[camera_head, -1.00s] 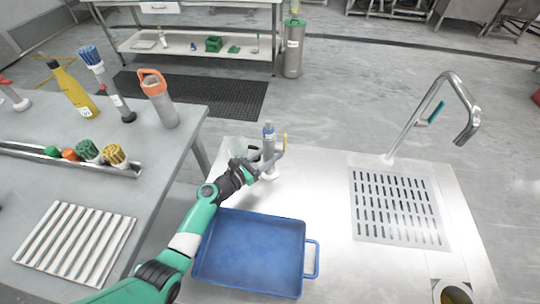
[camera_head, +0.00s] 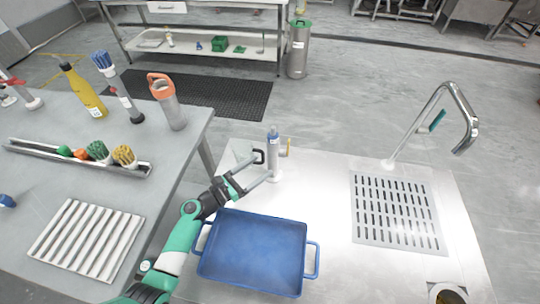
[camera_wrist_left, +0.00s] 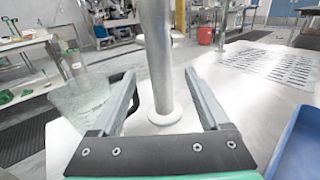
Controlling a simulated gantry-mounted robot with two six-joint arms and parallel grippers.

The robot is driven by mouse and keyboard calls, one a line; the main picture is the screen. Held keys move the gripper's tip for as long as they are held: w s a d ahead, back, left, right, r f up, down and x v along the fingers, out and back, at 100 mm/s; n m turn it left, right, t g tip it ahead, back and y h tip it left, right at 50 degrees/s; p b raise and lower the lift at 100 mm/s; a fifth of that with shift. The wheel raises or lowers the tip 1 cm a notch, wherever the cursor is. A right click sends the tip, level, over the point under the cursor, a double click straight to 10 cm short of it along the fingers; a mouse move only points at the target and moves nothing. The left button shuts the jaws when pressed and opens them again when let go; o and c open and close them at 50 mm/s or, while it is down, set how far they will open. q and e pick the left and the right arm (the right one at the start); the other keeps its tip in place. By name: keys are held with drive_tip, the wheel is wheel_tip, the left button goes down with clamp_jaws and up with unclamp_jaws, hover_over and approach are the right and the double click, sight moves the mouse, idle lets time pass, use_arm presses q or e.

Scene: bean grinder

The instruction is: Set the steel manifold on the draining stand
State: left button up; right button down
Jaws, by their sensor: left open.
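The upright steel tube (camera_head: 273,158), with a blue band near its top and a round white base, stands on the steel counter; I take it to be the manifold. A small yellow part shows beside it. It also shows in the left wrist view (camera_wrist_left: 157,60), rising between the fingers. My left gripper (camera_head: 264,168) is open, one finger on each side of the tube, with visible gaps. The ribbed pale rack (camera_head: 86,239) lies empty on the left table; the perforated drain plate (camera_head: 397,210) is at the counter's right. I cannot tell which is the draining stand. My right gripper is out of view.
A clear jug (camera_wrist_left: 82,103) with a black handle stands close left of the tube. A blue tray (camera_head: 253,252) lies in front of my gripper. A faucet (camera_head: 437,120) rises behind the drain plate. The counter between tube and plate is clear.

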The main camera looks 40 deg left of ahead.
use_arm(q)
drive_tip(key=s, duration=0.5)
drive_tip(key=shift+a+p, duration=0.2)
drive_tip(key=shift+p, duration=0.2)
drive_tip(key=w+d+r+m+h, duration=0.1)
drive_tip(key=w+d+r+m, duration=0.2)
drive_tip(key=r+m, duration=0.35)
drive_tip(key=w+d+r+m+h, duration=0.2)
drive_tip(key=w+r+m, duration=0.1)
drive_tip(key=r+m, duration=0.3)
drive_tip(key=w+d+r+m+h, duration=0.1)
drive_tip(key=w+d+r+m, duration=0.2)
drive_tip(key=r+m, duration=0.35)
drive_tip(key=d+r+m+t, duration=0.25)
drive_tip(key=r+m, duration=0.25)
drive_tip(key=r, duration=0.4)
drive_tip(key=d+r+m+t, duration=0.1)
drive_tip(key=d+r+m, duration=0.35)
drive_tip(key=r, duration=0.55)
drive_tip(key=s+d+r+m+t+y, duration=0.1)
drive_tip(key=s+r+m+t+y, duration=0.2)
drive_tip(key=s+r, duration=0.5)
drive_tip(key=s+d+r+m+t, duration=0.25)
drive_tip(key=s+r+m, duration=0.25)
drive_tip(key=r, duration=0.6)
wheel_tip(320, 180, up, 43)
drive_tip(key=p, duration=4.3)
drive_tip(key=shift+w+a+r, duration=0.15)
drive_tip(key=shift+w+a, duration=0.05)
drive_tip(key=shift+a, duration=0.25)
